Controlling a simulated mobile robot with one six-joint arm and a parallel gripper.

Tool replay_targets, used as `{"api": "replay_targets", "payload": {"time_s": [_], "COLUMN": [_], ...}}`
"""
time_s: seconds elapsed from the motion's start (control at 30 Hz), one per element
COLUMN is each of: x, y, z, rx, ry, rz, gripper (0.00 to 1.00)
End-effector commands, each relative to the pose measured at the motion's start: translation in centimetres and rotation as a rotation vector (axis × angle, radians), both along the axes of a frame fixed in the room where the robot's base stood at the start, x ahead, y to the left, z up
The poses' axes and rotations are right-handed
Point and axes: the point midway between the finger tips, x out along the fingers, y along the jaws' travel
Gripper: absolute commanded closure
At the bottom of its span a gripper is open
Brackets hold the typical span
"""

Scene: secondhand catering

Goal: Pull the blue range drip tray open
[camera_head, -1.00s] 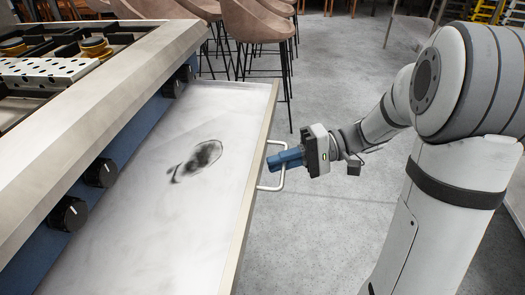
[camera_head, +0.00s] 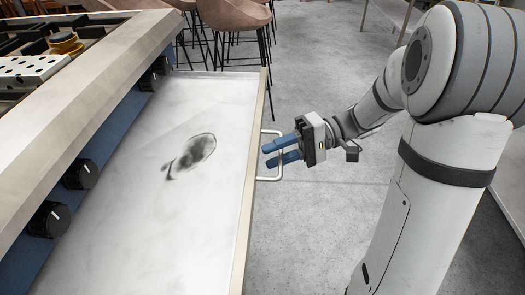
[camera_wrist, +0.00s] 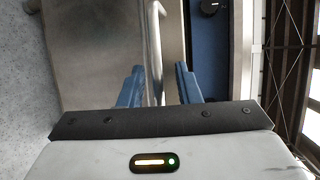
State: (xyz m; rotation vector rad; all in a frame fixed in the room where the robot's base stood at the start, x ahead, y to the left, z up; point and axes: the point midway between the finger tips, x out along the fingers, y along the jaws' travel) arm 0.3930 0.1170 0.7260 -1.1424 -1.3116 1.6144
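The drip tray (camera_head: 150,215) is a wide, shallow, pale metal drawer. It is pulled well out from the blue front of the range (camera_head: 112,148), and a dark stain marks its floor. Its bar handle (camera_head: 277,170) sticks out from the tray's outer edge. My gripper (camera_head: 279,150) is at the handle with its two blue fingers spread apart. In the wrist view the handle bar (camera_wrist: 156,50) runs between the open fingers (camera_wrist: 160,85), with a gap on each side. The handle is not gripped.
Black knobs (camera_head: 80,174) line the range front behind the tray. Bar stools (camera_head: 232,18) stand at the back. The grey floor (camera_head: 330,225) between the tray and my arm is clear.

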Motion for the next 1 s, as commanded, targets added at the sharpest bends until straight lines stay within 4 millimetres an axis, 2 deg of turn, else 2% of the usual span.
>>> {"api": "replay_targets", "payload": {"time_s": [0.27, 0.6, 0.7, 1.0], "x": [0.4, 2.2, 2.5, 2.6], "y": [-0.6, -5.7, -6.7, -7.2], "z": [0.2, 1.3, 1.4, 1.4], "rx": [-0.001, 0.000, 0.000, 0.000], "ry": [-0.002, 0.000, 0.000, -0.001], "rz": [-0.003, -0.002, 0.000, 0.001], "gripper": [0.70, 0.70, 0.70, 0.70]}}
